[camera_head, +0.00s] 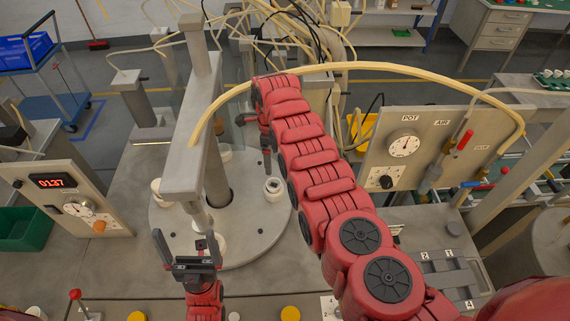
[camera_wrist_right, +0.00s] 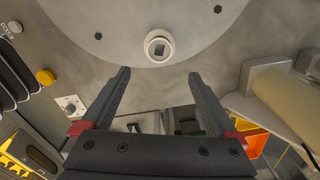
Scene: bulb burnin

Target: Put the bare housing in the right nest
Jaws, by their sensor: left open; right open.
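White ring-shaped pieces stand on the round grey plate (camera_head: 255,240). The one at its right (camera_head: 273,189) has a dark centre; others sit at the left (camera_head: 158,190) and back (camera_head: 222,152). In the right wrist view a white round piece with a dark square opening (camera_wrist_right: 159,47) lies beyond my fingertips; which one cannot be told. No nest is clearly marked as the right one. My right gripper (camera_head: 254,140) is open and empty near the plate's back, partly hidden; its fingers (camera_wrist_right: 159,75) are apart from the piece. My left gripper (camera_head: 187,240) is open and empty at the plate's front.
A grey post with a crossbar (camera_head: 190,110) rises over the plate. A gauge panel (camera_head: 405,150) with a looping hose stands at right, a display panel (camera_head: 70,200) at left. A grey block with numbered labels (camera_head: 447,275) lies front right. Yellow buttons (camera_head: 290,313) line the front.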

